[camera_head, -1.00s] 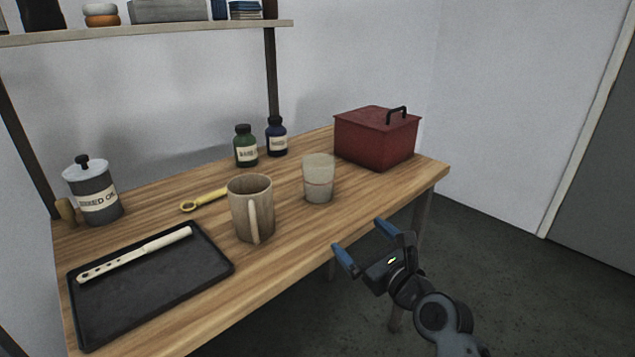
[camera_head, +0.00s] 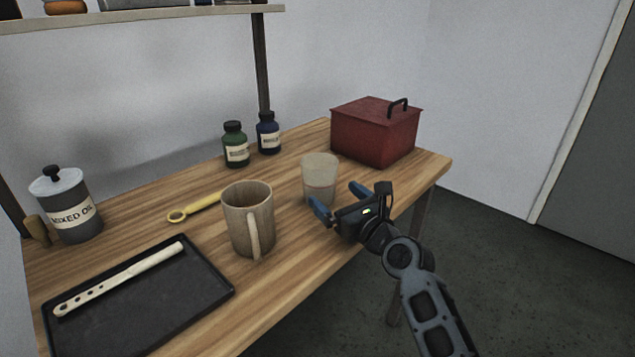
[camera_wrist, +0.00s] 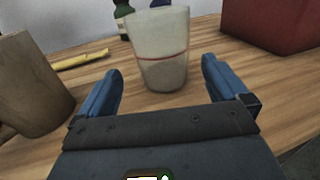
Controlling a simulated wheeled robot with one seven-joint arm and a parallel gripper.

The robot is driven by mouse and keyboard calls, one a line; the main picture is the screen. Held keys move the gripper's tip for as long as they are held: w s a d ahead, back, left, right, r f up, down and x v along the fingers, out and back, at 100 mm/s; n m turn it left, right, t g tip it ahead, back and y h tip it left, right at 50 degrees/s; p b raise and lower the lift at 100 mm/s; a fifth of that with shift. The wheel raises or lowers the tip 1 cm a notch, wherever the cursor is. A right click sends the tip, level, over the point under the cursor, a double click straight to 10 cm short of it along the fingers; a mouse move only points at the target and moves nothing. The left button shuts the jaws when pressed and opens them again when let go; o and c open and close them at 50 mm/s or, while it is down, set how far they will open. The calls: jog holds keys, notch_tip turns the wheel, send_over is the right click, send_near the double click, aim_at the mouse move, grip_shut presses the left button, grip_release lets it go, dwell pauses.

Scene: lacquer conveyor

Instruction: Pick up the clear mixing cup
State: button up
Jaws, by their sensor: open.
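The clear mixing cup (camera_head: 319,178) stands upright on the wooden table, with a thin red line around it. In the wrist view the cup (camera_wrist: 161,60) is straight ahead, between the lines of the two blue fingers and just beyond their tips. My gripper (camera_head: 340,199) is open and empty at the cup's near right side, close to table height. In the wrist view my gripper (camera_wrist: 163,80) shows its fingers spread wider than the cup. I cannot tell whether a finger touches the cup.
A brown mug (camera_head: 248,220) stands left of the cup, and a red lidded box (camera_head: 374,135) behind it to the right. Green (camera_head: 235,147) and blue (camera_head: 268,134) bottles stand behind. A yellow tool (camera_head: 195,207), black tray (camera_head: 205,290) and labelled canister (camera_head: 68,210) are further left.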

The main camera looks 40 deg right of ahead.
aim_at(319, 179)
jog(key=x, duration=0.8)
jog(key=shift+w+d+f, duration=0.1)
jog(key=shift+w+d, duration=0.05)
jog(key=shift+w, duration=0.1)
jog(key=c, duration=0.8)
jog(key=shift+c, duration=0.2)
jog(key=shift+r, duration=0.25)
